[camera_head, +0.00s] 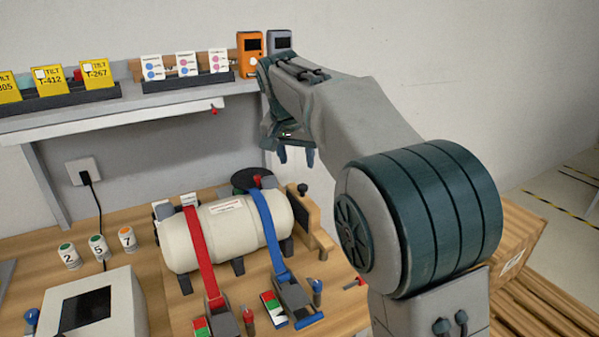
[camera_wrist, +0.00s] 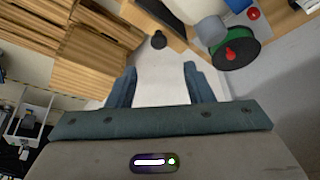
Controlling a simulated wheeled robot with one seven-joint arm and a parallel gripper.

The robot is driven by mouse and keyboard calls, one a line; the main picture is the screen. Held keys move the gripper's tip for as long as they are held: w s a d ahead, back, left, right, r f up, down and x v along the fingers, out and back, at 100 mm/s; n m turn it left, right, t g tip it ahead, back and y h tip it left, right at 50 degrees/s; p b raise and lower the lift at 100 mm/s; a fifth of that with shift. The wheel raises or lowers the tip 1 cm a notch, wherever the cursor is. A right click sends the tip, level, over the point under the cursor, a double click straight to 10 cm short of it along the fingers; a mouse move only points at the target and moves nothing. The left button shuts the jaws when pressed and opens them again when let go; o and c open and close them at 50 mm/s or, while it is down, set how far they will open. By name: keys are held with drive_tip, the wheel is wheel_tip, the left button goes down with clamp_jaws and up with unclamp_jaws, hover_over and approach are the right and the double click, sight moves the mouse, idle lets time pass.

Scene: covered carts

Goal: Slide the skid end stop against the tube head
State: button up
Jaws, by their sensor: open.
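The cream tube (camera_head: 228,222) lies on its side on the wooden skid, under a red strap (camera_head: 198,250) and a blue strap (camera_head: 268,232). The skid end stop (camera_head: 318,222), a wooden piece with a black knob (camera_head: 303,189), stands by the tube's right-hand head. The head view does not clearly show the gap between them. My gripper (camera_head: 296,156) is open and empty, held above the end stop with its fingers down. In the wrist view, the black knob (camera_wrist: 158,40) and part of the cream tube (camera_wrist: 190,8) lie beyond the spread fingers.
A shelf (camera_head: 120,122) with yellow tilt tags and small devices runs along the wall behind. Strap ratchets (camera_head: 290,298) lie at the bench front. A grey box with a dark screen (camera_head: 92,308) and several small jars stand left. A green-rimmed black reel (camera_wrist: 236,48) is behind the tube.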

drive_tip(key=v, duration=0.4)
drive_tip(key=shift+d+f, duration=0.1)
drive_tip(key=shift+d, duration=0.2)
drive_tip(key=c, duration=0.9)
drive_tip(key=d+f+n+y, duration=0.1)
drive_tip(key=d, duration=0.1)
drive_tip(key=d+f+n+g+y, duration=0.1)
drive_tip(key=d, duration=0.2)
drive_tip(key=w+d+f+y, duration=0.1)
drive_tip(key=d, duration=0.1)
drive_tip(key=shift+d+n+y+p, duration=0.2)
drive_tip(key=shift+n+y+p, duration=0.1)
drive_tip(key=shift+n+p, duration=0.1)
clamp_jaws()
drive_tip(key=d+n+y, duration=0.2)
drive_tip(key=d+y, duration=0.1)
drive_tip(key=d, duration=0.3)
drive_tip(key=w+a+f+p, duration=0.2)
drive_tip(key=w+a+f, duration=0.2)
drive_tip(key=a+f, duration=0.4)
drive_tip(key=shift+a+f+t, duration=0.25)
drive_tip(key=shift+f+t, duration=0.05)
drive_tip(key=shift+f, duration=0.25)
